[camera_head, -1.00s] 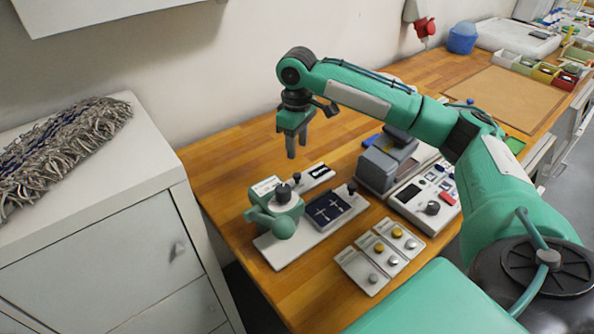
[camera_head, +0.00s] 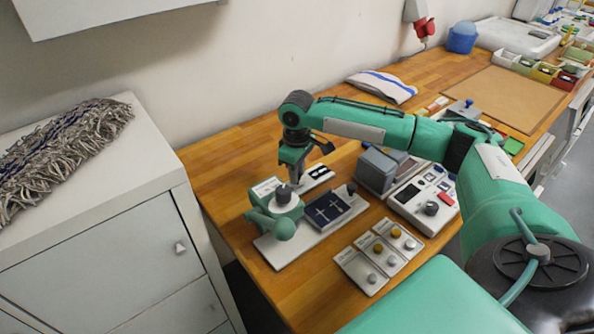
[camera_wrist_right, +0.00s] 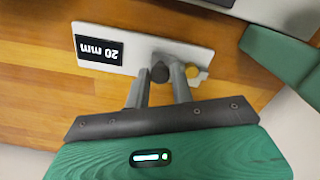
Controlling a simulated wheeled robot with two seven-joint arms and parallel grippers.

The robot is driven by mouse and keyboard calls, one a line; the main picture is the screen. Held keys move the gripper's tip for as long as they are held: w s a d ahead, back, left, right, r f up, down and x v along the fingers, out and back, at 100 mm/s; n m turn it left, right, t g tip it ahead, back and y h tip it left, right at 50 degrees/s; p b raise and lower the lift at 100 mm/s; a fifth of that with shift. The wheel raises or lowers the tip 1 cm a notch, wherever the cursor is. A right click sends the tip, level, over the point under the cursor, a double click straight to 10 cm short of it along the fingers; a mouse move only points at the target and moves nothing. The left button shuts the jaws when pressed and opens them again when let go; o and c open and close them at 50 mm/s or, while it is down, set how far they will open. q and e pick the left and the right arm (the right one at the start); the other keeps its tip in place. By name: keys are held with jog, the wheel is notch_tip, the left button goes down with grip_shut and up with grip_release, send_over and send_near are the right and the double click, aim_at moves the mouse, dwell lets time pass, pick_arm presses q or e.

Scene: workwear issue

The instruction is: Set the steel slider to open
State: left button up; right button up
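A pale plate (camera_wrist_right: 190,52) with a black "20 mm" label (camera_wrist_right: 99,50) lies on the wooden table; it also shows in the head view (camera_head: 322,174). A dark round knob (camera_wrist_right: 160,72) stands on it beside a brass-coloured disc. I cannot tell for sure that this is the steel slider. My right gripper (camera_wrist_right: 161,77) points down at this plate, and its fingers (camera_head: 296,176) are apart, one on each side of the knob. Whether they touch it I cannot tell. In the head view the gripper hides the knob. My left gripper is not in view.
A green device (camera_head: 268,212) with a dark top knob and a dark panel (camera_head: 328,210) stand close in front. Several yellow and grey buttons sit on small plates (camera_head: 351,264) nearer me. A grey box (camera_head: 374,172) and a control panel (camera_head: 409,213) stand right.

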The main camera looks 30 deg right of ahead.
grip_shut()
jog(key=shift+r, duration=0.1)
jog(key=shift+w+d+r+p, duration=0.1)
jog(key=shift+d+r+p, duration=0.05)
jog(key=shift+d+p, duration=1)
jog(key=shift+d, duration=0.25)
jog(key=o, duration=0.5)
grip_release()
jog(key=shift+d+f, duration=0.15)
jog(key=shift+f, duration=0.05)
